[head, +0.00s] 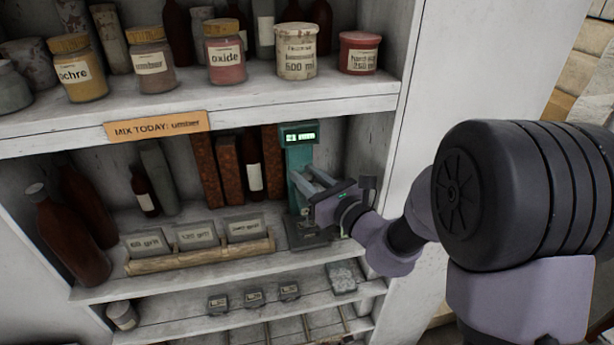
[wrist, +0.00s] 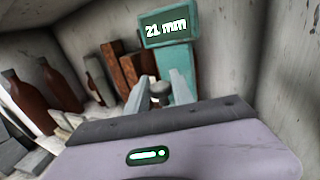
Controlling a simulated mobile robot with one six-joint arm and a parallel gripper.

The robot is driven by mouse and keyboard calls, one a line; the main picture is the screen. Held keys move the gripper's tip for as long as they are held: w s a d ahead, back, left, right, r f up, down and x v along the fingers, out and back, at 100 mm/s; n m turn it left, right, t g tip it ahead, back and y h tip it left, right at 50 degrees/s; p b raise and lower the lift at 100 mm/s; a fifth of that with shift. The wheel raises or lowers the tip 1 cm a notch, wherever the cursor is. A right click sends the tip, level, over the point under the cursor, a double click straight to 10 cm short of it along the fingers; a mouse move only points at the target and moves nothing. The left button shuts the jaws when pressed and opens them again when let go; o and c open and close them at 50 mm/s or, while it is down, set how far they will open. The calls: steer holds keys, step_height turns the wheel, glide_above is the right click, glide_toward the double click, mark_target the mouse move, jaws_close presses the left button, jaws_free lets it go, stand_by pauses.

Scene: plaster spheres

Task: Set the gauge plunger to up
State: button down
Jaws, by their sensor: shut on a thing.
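The gauge (head: 299,160) is a teal upright stand on the middle shelf, with a lit green display that reads 21 mm. It also shows in the wrist view (wrist: 178,58). My gripper (head: 305,184) reaches in from the right at the front of the gauge. In the wrist view, its two pale fingers are on either side of a small grey rounded knob, the plunger (wrist: 161,88), and are shut on it. In the head view my gripper hides the plunger and part of the gauge's column.
Grit packs in a wooden rack (head: 200,257) stand left of the gauge. Brown bottles and rusty blocks (head: 228,170) stand behind. The cabinet's right wall (head: 372,150) is close to my gripper. Labelled jars (head: 226,55) fill the shelf above.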

step_height(320, 180, up, 3)
steer(key=shift+f+p, duration=0.15)
steer(key=shift+p, duration=0.7)
steer(key=shift+w+f, duration=0.1)
steer(key=c, duration=1.1)
jaws_free()
steer(key=shift+c, duration=0.2)
steer(key=shift+d, duration=0.1)
steer(key=b+v, duration=0.9)
steer(key=v, duration=0.8)
steer(key=shift+s, duration=0.3)
